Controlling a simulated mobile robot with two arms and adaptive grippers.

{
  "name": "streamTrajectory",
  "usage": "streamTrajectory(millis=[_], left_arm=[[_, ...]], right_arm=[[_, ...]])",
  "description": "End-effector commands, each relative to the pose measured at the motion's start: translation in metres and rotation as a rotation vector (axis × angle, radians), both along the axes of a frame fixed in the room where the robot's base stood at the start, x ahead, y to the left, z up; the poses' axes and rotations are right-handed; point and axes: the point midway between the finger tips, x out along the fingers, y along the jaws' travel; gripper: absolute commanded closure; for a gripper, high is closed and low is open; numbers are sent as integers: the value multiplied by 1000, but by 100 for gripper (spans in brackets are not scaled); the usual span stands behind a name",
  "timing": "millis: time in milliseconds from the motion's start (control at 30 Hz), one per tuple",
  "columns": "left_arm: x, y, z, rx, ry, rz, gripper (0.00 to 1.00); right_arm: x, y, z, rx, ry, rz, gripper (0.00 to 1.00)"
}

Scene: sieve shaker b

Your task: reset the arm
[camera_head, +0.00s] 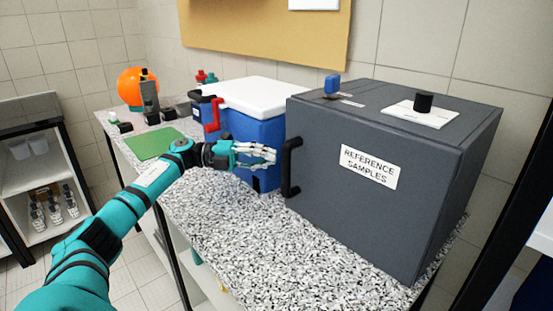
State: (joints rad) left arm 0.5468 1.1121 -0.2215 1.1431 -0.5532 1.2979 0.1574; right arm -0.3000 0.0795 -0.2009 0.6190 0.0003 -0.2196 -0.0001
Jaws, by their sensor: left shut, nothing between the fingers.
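My left arm comes in from the lower left, stretched out over the speckled worktop. My left gripper (258,154) is shut and empty. In the picture it lies in front of the blue box and just left of the dark handle of the grey cabinet; I cannot tell whether it touches either one. My right gripper is not in view.
A grey cabinet (370,225) labelled "REFERENCE SAMPLES", its black handle (287,168) facing left, stands on the speckled counter (245,255). Behind is a blue box with a white lid (258,97). A green mat (152,143) and an orange ball (133,86) lie further left. The front counter is clear.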

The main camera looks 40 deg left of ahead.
Motion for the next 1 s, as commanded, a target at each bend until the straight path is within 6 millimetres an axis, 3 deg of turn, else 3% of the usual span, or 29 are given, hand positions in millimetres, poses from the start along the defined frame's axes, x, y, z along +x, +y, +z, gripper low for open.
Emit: streamTrajectory(millis=[200,400,767,867,1000], left_arm=[[-27,43,-1,2,2,5,100],[-44,69,-1,2,1,3,100],[-51,78,0,1,0,0,100],[-51,78,10,1,0,1,100],[-50,78,38,1,0,1,100]], right_arm=[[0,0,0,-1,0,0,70],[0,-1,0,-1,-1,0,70],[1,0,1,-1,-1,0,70],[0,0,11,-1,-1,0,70],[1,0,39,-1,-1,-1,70]])
